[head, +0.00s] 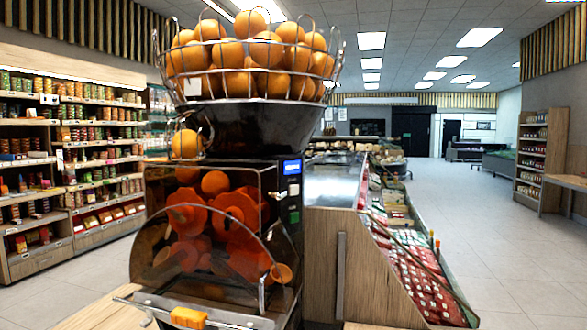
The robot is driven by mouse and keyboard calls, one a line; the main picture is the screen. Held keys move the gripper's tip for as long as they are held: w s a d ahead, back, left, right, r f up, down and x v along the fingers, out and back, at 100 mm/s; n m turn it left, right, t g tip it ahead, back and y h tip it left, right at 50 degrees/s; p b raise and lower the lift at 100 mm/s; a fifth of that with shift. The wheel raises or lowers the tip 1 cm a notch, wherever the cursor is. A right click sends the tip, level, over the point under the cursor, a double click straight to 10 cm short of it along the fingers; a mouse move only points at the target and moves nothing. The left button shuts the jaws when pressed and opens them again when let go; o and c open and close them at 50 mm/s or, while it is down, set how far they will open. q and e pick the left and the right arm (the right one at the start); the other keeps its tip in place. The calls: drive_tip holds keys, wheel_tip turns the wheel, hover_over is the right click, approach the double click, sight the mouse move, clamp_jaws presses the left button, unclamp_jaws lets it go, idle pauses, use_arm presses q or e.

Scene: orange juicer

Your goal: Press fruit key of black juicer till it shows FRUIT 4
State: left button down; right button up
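The black juicer (290,245) stands upright in the middle-left of the head view, with a wire basket of oranges (250,55) on top. A small lit blue display (292,167) is on the right part of its front. A pale key panel (294,190) is just below the display, with a small green mark (295,216) lower down. The display's text is too small to read, and I cannot tell the separate keys apart. Orange press drums (200,215) show behind the clear front cover. Neither of my grippers is in view.
An orange-yellow tap (188,317) sticks out at the juicer's lower front, above a wooden counter (85,318). A slanted produce display (410,265) stands close on the right. Stocked shelves (75,160) are at the left. Open tiled floor (510,260) lies to the right.

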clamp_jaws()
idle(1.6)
